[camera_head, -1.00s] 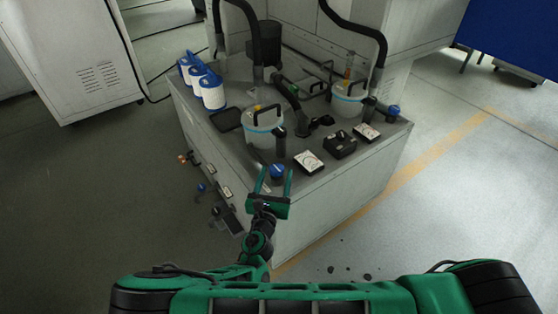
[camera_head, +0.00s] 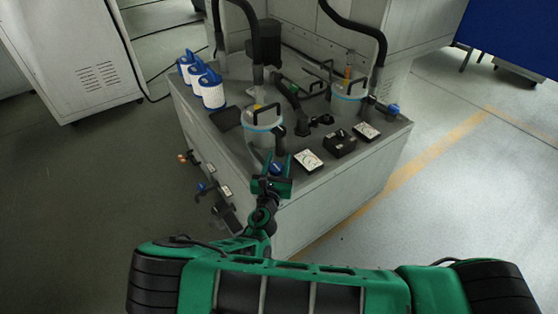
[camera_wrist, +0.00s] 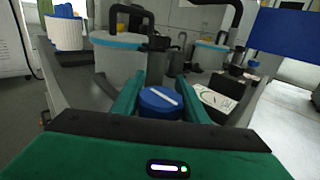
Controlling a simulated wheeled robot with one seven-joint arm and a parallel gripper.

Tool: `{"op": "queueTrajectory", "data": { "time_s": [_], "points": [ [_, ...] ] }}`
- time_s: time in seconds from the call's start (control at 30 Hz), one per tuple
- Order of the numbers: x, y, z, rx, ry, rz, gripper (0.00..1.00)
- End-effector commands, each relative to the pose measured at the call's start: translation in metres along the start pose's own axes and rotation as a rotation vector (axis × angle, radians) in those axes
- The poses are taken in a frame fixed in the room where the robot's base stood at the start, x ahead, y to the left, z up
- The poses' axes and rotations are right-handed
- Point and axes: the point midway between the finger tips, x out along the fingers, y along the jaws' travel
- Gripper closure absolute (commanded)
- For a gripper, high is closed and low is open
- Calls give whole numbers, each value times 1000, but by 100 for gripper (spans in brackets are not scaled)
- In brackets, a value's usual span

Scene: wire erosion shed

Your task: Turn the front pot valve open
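The front pot (camera_head: 263,132) is a pale tub with a blue band and black handle near the front of the grey cabinet top. Its valve appears to be the round blue knob (camera_head: 277,168) at the near corner. In the wrist view the knob (camera_wrist: 158,104) shows a white line running diagonally across its top. My gripper (camera_head: 276,162) is at the knob, with one green finger on each side. In the wrist view my gripper (camera_wrist: 160,92) is open around the knob; contact cannot be told. The knob's lower part is hidden.
A dial gauge (camera_head: 308,161) and a black box (camera_head: 340,146) sit right of the knob. The rear pot (camera_head: 347,100) has another blue knob (camera_head: 392,110) nearby. Blue-and-white filters (camera_head: 210,92) stand at left. Small fittings stick out of the cabinet's left side (camera_head: 201,187).

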Motion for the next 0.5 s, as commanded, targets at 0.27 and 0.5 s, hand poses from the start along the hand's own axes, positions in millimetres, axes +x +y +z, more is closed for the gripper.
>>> {"op": "queueTrajectory", "data": {
  "time_s": [0.27, 0.5],
  "points": [
    [0, 1, 0, -1, 0, 13, 82],
    [0, 3, 0, -4, 0, 107, 82]
  ]
}}
